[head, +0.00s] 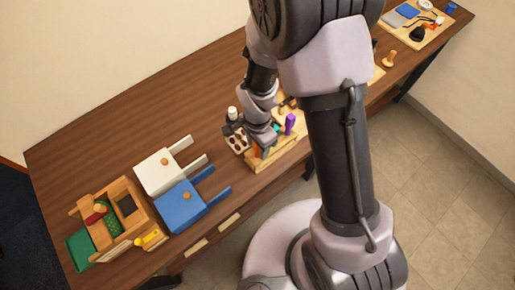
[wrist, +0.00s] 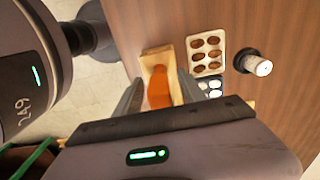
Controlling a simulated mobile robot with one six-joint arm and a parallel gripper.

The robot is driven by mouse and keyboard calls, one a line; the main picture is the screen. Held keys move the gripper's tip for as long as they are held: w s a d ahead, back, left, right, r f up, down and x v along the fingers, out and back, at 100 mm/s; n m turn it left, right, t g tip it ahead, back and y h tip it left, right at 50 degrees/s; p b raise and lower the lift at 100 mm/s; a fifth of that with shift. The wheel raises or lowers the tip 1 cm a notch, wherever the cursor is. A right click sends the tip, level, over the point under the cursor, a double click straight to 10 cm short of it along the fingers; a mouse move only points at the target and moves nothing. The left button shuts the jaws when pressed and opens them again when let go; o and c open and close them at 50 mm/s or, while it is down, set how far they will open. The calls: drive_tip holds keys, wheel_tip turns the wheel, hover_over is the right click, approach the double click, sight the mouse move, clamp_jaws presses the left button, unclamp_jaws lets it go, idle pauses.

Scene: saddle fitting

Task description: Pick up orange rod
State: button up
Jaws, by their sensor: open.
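The orange rod (wrist: 158,90) stands in or on a light wooden box (wrist: 152,52), seen from above in the wrist view. My gripper (wrist: 160,78) is open, with one finger on each side of the rod and gaps between. Its lower end is hidden by the gripper body. In the head view my gripper (head: 263,138) is low over the wooden box (head: 260,165) near the table's front edge, and the arm mostly hides the rod there.
A purple object (head: 290,123) stands close right of my gripper. A tray of brown ovals (wrist: 205,53) and a white-topped bottle (wrist: 262,67) stand close by. The table's back left is clear.

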clamp_jaws()
wheel_tip(320, 180, up, 10)
drive_tip(key=shift+r+p, duration=0.1)
drive_tip(key=shift+p, duration=1)
drive_tip(key=c, duration=0.7)
unclamp_jaws()
drive_tip(key=shift+c, duration=0.2)
clamp_jaws()
